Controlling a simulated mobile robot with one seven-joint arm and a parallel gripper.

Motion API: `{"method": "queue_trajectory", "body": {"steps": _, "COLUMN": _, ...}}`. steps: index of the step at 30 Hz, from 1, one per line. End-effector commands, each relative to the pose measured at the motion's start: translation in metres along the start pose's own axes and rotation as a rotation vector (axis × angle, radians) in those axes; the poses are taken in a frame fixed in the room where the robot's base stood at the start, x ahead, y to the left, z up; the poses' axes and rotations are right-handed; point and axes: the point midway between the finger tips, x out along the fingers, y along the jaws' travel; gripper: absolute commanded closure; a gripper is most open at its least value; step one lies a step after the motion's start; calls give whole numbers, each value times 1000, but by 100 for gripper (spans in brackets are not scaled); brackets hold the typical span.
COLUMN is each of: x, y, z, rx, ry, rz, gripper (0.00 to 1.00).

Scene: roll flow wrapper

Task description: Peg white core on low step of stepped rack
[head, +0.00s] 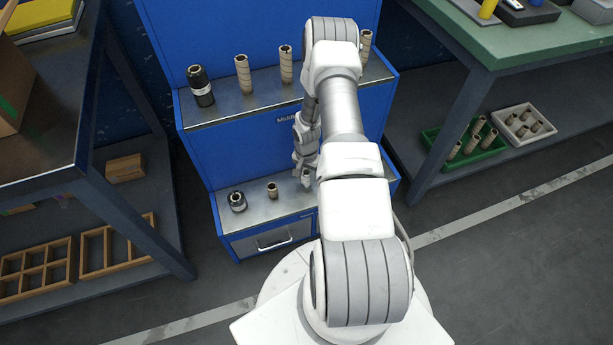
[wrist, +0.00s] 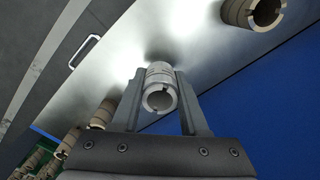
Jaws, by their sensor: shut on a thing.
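My gripper (wrist: 161,104) is shut on the white core (wrist: 160,78), with one finger on each side of it. The core's notched open end faces the wrist camera. The gripper is over the right part of the metal low step (head: 255,217) of the blue stepped rack (head: 245,150). In the head view my arm covers much of this area. I cannot tell whether the core's far end touches the step or is around a peg, as that end and any peg under it are hidden.
On the low step stand a dark core (head: 237,201) and a small tan core (head: 272,190); the tan one also shows in the wrist view (wrist: 253,10). The upper step holds a black-and-white core (head: 201,86) and several tan cores. A green tray (head: 463,156) is at right.

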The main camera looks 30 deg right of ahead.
Motion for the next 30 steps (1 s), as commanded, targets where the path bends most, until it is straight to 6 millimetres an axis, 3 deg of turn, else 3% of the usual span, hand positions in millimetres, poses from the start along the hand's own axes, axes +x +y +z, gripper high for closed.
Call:
{"method": "queue_trajectory", "body": {"steps": 21, "x": 21, "y": 0, "z": 0, "rx": 0, "ry": 0, "rz": 0, "gripper": 100}}
{"method": "queue_trajectory", "body": {"steps": 30, "x": 20, "y": 0, "z": 0, "rx": 0, "ry": 0, "rz": 0, "gripper": 100}}
